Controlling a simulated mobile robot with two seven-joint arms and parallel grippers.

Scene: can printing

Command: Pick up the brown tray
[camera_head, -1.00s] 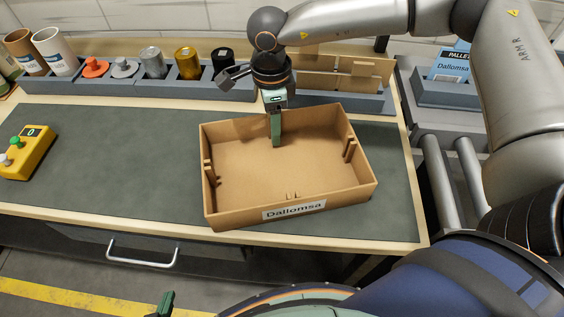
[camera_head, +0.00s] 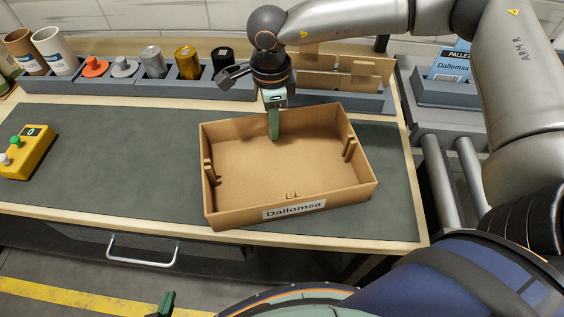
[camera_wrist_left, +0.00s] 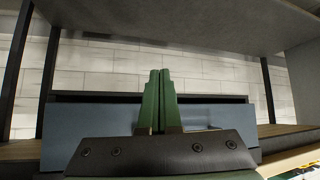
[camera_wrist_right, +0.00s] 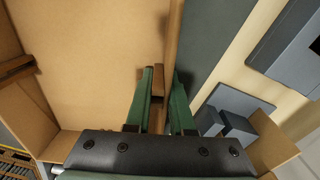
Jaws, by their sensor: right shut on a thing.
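The brown tray (camera_head: 240,216), an open box labelled "Dallomsa", sits on the dark mat of the workbench and also fills much of the right wrist view (camera_wrist_right: 85,50). It is empty apart from small posts and tabs inside. My right gripper (camera_head: 274,132) points down at the tray's far wall, one finger inside and one behind. In the right wrist view its fingers (camera_wrist_right: 161,105) are shut on that wall. My left gripper (camera_head: 165,303) shows only at the bottom edge, below the bench. In the left wrist view its fingers (camera_wrist_left: 158,100) are together and empty.
A grey rack (camera_head: 130,82) with cans and knobs runs along the back of the bench. A yellow button box (camera_head: 26,152) stands at the left. A roller conveyor (camera_head: 452,175) lies to the right. The mat left of the tray is clear.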

